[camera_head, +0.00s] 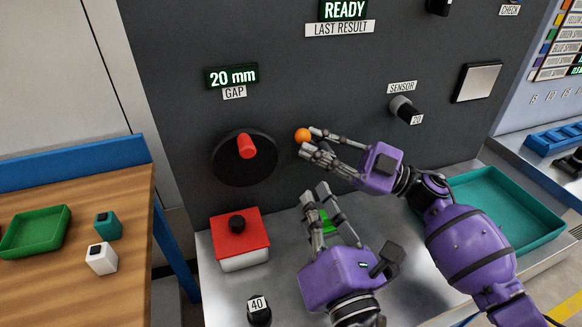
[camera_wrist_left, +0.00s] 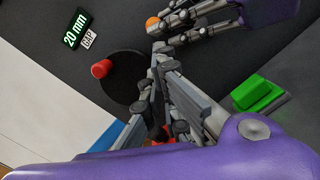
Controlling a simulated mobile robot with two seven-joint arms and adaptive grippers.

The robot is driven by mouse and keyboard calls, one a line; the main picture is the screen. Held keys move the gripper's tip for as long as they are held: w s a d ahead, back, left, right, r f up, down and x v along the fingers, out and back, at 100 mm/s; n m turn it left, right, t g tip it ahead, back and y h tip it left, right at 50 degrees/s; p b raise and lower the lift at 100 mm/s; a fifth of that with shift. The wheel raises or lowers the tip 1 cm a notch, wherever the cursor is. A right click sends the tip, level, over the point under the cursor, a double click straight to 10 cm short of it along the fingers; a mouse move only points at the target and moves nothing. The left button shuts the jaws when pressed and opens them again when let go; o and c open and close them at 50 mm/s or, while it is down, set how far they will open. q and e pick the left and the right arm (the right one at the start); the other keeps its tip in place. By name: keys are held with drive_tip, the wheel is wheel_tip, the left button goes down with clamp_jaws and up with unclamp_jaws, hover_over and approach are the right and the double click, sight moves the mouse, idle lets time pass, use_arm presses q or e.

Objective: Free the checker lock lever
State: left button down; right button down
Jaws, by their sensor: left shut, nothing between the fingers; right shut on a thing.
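An orange ball-shaped knob (camera_head: 302,135), which looks like the end of the lock lever, stands out from the dark panel right of the dial. It also shows at the top of the left wrist view (camera_wrist_left: 152,23). My right gripper (camera_head: 311,142) reaches in from the right and is shut on this knob, its fingertips at the knob's right and lower side. The lever's shaft is hidden. My left gripper (camera_head: 315,191) is below it, shut and empty, fingers pointing up towards the panel, apart from the knob.
A black dial with a red handle (camera_head: 246,146) is left of the knob. A red block with a black button (camera_head: 237,225) and a green block (camera_head: 325,221) are on the metal shelf. A teal tray (camera_head: 500,215) lies right; a wooden table (camera_head: 130,200) is left.

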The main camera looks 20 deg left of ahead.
drive_tip(key=shift+r, duration=0.1)
use_arm(q)
drive_tip(key=w+a+n, duration=0.1)
drive_tip(key=w+a, duration=0.5)
drive_tip(key=w, duration=0.2)
drive_tip(key=shift+w+g, duration=0.2)
drive_tip(key=shift+g, duration=0.2)
